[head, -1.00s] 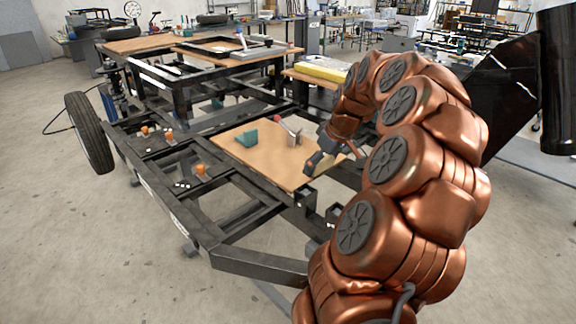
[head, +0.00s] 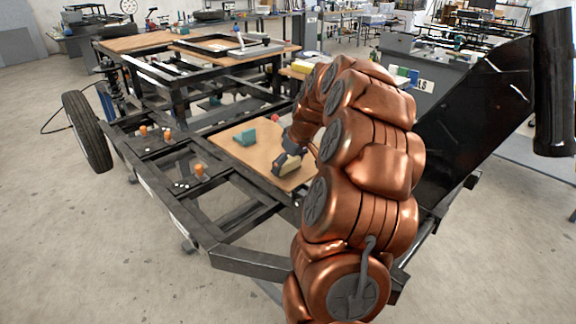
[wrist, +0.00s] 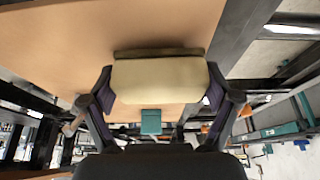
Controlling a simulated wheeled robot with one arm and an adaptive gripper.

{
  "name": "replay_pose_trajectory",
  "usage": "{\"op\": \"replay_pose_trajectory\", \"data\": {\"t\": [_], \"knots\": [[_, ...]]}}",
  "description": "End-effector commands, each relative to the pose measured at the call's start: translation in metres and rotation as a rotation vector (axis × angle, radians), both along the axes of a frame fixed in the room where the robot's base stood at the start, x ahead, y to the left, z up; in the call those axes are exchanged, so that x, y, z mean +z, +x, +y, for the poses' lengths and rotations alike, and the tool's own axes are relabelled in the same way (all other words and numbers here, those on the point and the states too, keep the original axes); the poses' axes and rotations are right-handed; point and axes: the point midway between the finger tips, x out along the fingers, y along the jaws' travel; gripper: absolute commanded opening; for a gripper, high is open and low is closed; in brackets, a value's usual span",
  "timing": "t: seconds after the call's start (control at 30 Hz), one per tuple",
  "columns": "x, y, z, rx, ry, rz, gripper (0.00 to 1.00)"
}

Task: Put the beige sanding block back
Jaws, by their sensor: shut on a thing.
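My gripper (wrist: 160,95) is shut on the beige sanding block (wrist: 158,80), with one finger at each end of it. In the head view my gripper (head: 287,160) and the block are low over the right part of the wooden board (head: 240,155). I cannot tell whether the block touches the board. A darker strip shows along the block's far edge in the wrist view. A teal block (head: 245,138) sits on the board to the left of my gripper; it also shows in the wrist view (wrist: 151,122).
The board lies on a black metal frame (head: 215,250) with open gaps and a wheel (head: 88,132) at the left. Orange-topped parts (head: 200,170) stand on the frame. A dark panel (head: 470,120) rises at the right. My arm hides the board's right side.

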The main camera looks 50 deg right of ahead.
Motion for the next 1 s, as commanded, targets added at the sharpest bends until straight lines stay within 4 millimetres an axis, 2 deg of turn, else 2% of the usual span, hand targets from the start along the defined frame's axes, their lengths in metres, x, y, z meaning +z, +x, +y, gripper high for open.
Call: {"op": "replay_pose_trajectory", "data": {"t": [0.1, 0.5, 0.53, 0.6, 0.63, 1.0], "knots": [[-0.0087, -0.0006, 0.0001, -0.001, 0.001, 0.001, 0.5], [-0.0138, -0.0001, -0.0005, -0.001, -0.001, -0.001, 0.5], [-0.0131, -0.0001, -0.0005, 0.0, -0.001, -0.001, 0.9], [-0.0126, -0.0001, -0.0005, 0.0, -0.001, -0.001, 0.97], [-0.0125, -0.0002, -0.0005, 0.0, -0.001, -0.001, 1.0], [-0.0107, -0.0003, -0.0005, 0.0, -0.001, -0.001, 1.0]]}}
